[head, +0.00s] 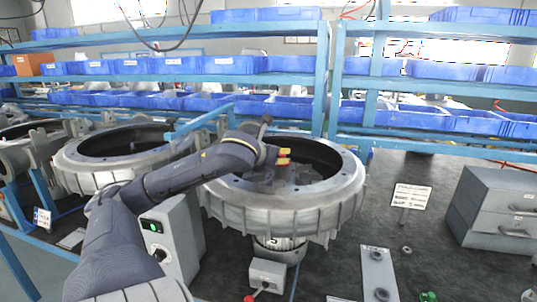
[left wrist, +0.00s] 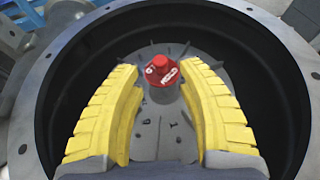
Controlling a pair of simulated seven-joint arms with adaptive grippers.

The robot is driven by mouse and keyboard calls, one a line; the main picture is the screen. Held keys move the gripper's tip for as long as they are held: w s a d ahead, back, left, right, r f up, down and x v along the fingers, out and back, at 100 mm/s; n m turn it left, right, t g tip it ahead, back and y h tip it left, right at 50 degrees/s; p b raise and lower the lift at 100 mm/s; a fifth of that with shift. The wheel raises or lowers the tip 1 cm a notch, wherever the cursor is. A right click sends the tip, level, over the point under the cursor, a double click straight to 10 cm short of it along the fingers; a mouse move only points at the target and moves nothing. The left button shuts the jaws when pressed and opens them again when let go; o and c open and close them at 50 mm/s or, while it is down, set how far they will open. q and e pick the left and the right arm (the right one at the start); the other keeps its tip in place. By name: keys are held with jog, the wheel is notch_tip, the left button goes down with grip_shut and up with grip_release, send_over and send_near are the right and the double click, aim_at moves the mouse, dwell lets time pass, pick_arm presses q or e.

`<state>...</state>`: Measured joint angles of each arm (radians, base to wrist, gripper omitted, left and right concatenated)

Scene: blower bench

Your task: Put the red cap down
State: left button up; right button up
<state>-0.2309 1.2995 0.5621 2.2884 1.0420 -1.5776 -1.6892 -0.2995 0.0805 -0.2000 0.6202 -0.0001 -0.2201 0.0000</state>
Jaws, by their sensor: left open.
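The red cap (left wrist: 161,71) shows in the left wrist view. It sits upright on a grey hub (left wrist: 163,93) in the middle of the round blower housing (left wrist: 268,62). My left gripper (left wrist: 160,76) is open, with a yellow finger on each side of the cap and a clear gap to both. I cannot tell how far the fingertips are above the cap. My right gripper is not in view.
A second round housing (head: 80,168) stands to the left. A grey drawer cabinet (head: 494,212) and a small sign (head: 411,196) are on the dark bench at right. Blue shelves with blue bins (head: 240,65) run along the back. The housing's raised rim surrounds my left gripper.

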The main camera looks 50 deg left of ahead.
pick_arm(q)
jog(key=shift+v, duration=3)
